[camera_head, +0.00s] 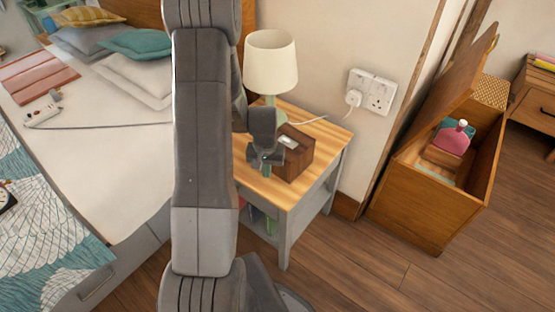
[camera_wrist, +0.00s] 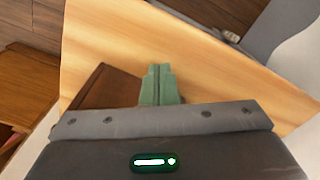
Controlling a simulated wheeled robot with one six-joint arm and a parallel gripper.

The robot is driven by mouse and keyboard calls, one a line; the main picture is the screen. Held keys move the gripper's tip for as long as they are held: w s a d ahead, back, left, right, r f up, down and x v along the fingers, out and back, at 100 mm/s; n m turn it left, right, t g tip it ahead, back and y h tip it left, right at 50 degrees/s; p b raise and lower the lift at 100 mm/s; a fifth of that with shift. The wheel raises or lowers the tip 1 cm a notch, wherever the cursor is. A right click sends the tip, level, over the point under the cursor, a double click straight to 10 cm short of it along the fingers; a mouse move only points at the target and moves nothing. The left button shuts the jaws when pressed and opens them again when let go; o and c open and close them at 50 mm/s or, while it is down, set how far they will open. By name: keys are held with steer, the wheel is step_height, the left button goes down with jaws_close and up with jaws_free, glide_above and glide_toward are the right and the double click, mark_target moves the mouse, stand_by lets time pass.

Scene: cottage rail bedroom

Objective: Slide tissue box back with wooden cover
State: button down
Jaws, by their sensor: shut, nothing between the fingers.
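The tissue box with its dark brown wooden cover (camera_head: 298,152) sits upright on the light wood top of the bedside table (camera_head: 328,134). A pale tissue shows in the slot on its top. My gripper (camera_head: 263,160) is shut and empty, low at the left side of the cover. In the wrist view the closed green fingers (camera_wrist: 158,72) are over the table top (camera_wrist: 215,65), at the edge of the brown cover (camera_wrist: 106,88). I cannot tell whether they touch it. My gripper's body hides part of the cover in the wrist view.
A lamp (camera_head: 271,65) stands at the back of the table, close to my arm. A wall socket with a plug (camera_head: 371,92) is behind. An open wooden chest (camera_head: 425,200) stands at right, the bed (camera_head: 110,180) at left. The table's front right top is clear.

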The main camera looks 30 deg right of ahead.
mark_target(288, 140)
steer(key=shift+w+d+f, duration=0.1)
steer(key=shift+w+d, duration=0.65)
steer(key=shift+d, duration=1.5)
steer(key=shift+w+d+r, duration=0.1)
steer(key=shift+w+d, duration=0.65)
steer(key=shift+d, duration=1.5)
steer(key=shift+w+d+f, duration=0.1)
steer(key=shift+w+d, duration=0.65)
steer(key=shift+d, duration=1.5)
steer(key=shift+s+a+r+p, duration=0.2)
steer(key=shift+a+r+p, duration=0.6)
steer(key=shift+r, duration=0.9)
steer(key=shift+s+a+r+p, duration=0.2)
steer(key=shift+a+r+p, duration=0.25)
steer(key=shift+r+p, duration=0.9)
steer(key=shift+s+a+r+p, duration=0.2)
steer(key=shift+a+r+p, duration=0.45)
steer(key=shift+r, duration=1.35)
steer(key=d+f+b, duration=0.1)
steer(key=f, duration=0.1)
steer(key=d+f+b, duration=0.1)
steer(key=f+b, duration=0.1)
steer(key=f, duration=0.1)
steer(key=w+d+f+b, duration=0.1)
steer(key=f, duration=0.2)
steer(key=shift+f, duration=0.15)
